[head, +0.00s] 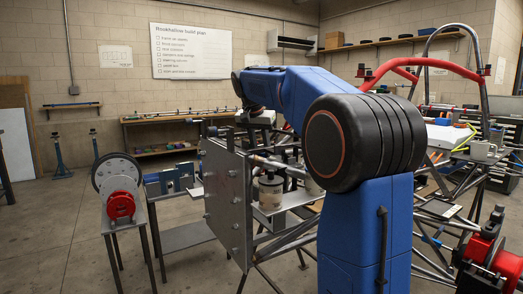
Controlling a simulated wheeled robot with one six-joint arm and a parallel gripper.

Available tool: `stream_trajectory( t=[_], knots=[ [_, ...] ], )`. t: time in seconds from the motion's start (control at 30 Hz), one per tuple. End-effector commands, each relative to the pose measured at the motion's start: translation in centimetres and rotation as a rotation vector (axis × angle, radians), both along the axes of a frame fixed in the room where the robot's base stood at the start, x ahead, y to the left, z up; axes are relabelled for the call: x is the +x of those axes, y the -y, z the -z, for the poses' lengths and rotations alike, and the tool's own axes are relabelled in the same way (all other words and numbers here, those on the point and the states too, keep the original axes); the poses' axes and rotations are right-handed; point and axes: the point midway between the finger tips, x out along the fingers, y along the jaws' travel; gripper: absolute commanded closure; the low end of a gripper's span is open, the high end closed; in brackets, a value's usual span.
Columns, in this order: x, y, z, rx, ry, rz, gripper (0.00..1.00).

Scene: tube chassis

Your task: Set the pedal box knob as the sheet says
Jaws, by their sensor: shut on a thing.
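A grey upright metal plate (225,200) with several bolts stands mid-view on the tube chassis (285,245). Cylinders with round pale reservoirs (270,192) sit behind it, and this looks like the pedal box. I cannot make out a knob there. My blue arm reaches up and left over this assembly, and its end drops out of sight behind it and my own links. My gripper does not show clearly. A small paper sheet (115,57) hangs on the back wall, too small to read. Another pale sheet (432,66) hangs at the right, partly behind the red hoop.
A whiteboard (192,50) headed with a build plan hangs on the back wall. A long bench (185,118) runs behind.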

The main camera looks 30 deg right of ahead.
Motion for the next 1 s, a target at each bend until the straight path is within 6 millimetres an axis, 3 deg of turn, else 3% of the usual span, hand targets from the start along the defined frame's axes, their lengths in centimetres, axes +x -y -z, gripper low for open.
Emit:
stream_trajectory(
  t=[0.43, 0.47, 0.5, 0.53, 0.83, 1.0],
  knots=[
    [0.0, 0.0, 0.0, 0.000, 0.002, 0.008, 0.95],
    [0.0, 0.0, 0.0, 0.000, 0.002, 0.008, 0.65],
    [0.0, 0.0, 0.0, 0.001, 0.001, 0.008, 0.56],
    [0.0, 0.0, 0.0, 0.000, 0.001, 0.007, 0.54],
    [0.0, 0.0, -0.1, 0.000, 0.000, 0.008, 0.54],
    [-0.3, -0.5, -1.4, 0.000, 0.001, 0.007, 0.54]
  ],
)
